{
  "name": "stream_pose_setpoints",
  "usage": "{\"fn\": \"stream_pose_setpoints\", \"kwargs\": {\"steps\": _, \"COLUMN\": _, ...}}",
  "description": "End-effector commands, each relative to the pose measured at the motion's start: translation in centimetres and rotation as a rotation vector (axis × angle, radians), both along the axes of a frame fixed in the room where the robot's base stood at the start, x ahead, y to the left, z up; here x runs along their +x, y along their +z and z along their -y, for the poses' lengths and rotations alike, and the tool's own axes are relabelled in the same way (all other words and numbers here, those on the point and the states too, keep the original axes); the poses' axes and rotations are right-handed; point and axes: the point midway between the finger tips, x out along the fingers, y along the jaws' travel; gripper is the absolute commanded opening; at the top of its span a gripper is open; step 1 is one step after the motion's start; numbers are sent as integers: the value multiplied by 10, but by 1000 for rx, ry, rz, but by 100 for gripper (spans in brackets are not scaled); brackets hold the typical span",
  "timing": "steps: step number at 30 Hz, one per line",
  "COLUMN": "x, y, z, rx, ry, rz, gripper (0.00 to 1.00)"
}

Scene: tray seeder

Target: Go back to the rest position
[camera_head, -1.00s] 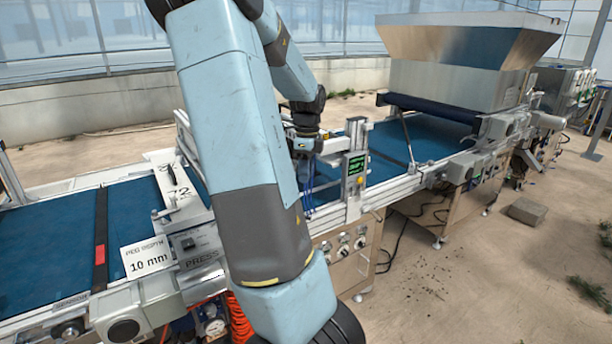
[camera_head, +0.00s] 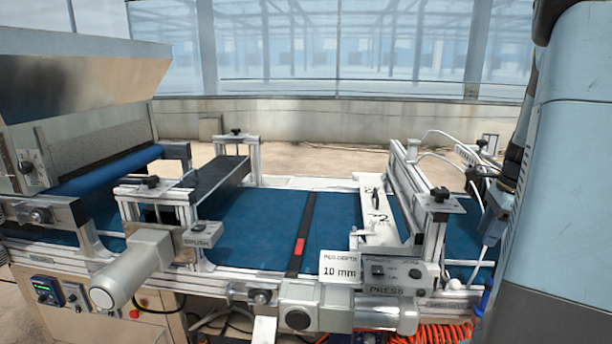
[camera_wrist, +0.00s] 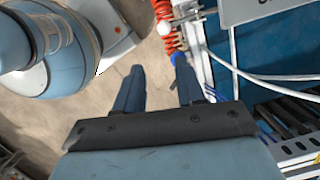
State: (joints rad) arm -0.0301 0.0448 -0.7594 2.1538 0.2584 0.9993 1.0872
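In the wrist view my gripper (camera_wrist: 157,82) shows two dark blue fingers standing apart, with only bare concrete floor seen between them. It holds nothing. The fingers point beside the frame of the seeder line, near a red coiled hose (camera_wrist: 165,22). In the head view my arm fills the right edge, and I cannot make out the gripper's fingers there.
The blue conveyor belt (camera_head: 255,228) crosses the head view. It carries the press station (camera_head: 386,274), the brush station (camera_head: 200,236) and a metal hopper (camera_head: 80,88) at left. A sign (camera_head: 340,267) reads peg depth 10 mm. White hoses (camera_wrist: 245,72) run close to the gripper's right.

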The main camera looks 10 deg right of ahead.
Motion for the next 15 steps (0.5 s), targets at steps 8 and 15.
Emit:
{"fn": "stream_pose_setpoints", "kwargs": {"steps": 8, "x": -11, "y": 37, "z": -77, "rx": -52, "ry": 478, "rz": 163, "gripper": 39}}
{"fn": "stream_pose_setpoints", "kwargs": {"steps": 15, "x": -34, "y": 65, "z": -138, "rx": -162, "ry": 888, "rz": 287, "gripper": 39}}
